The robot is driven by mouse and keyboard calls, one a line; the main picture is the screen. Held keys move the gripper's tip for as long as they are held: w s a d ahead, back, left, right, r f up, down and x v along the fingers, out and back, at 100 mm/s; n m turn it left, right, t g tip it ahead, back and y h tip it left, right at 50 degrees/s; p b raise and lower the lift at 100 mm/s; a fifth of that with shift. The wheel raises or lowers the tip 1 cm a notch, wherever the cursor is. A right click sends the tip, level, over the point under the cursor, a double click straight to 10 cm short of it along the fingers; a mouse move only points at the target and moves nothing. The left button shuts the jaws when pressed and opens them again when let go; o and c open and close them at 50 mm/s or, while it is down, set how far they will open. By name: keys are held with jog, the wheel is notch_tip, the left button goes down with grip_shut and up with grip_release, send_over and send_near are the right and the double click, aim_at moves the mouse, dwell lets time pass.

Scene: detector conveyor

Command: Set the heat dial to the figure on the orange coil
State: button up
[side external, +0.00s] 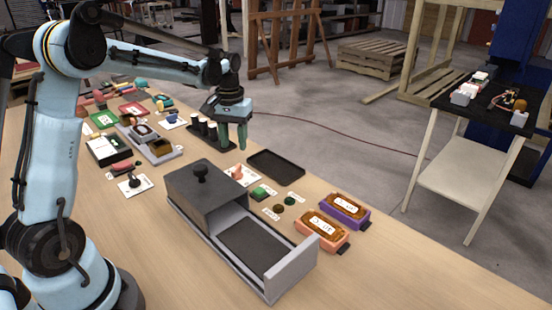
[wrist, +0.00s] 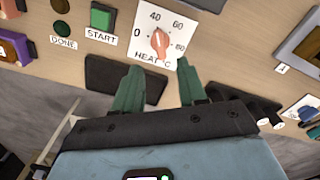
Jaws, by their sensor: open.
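The heat dial (wrist: 159,43) has a pink knob on a white plate marked "HEAT °C". I can read 0, 40, 60 and 80 on it; the knob's narrow end points up, near 40, but its exact setting is unclear. The dial also shows in the side external view (side external: 238,174). The orange coil (side external: 320,232) lies at the table's right edge, with a white label too small to read. My gripper (side external: 233,150) is open and empty above the table, behind the dial. Its green fingers (wrist: 160,88) point toward the dial, apart from it.
A green START button (wrist: 102,17) and dark DONE button (wrist: 61,29) sit beside the dial. A purple coil (side external: 346,210) lies beside the orange one. A black tray (side external: 276,165) lies behind the dial.

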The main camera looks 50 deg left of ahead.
jog(key=shift+r, duration=2.2)
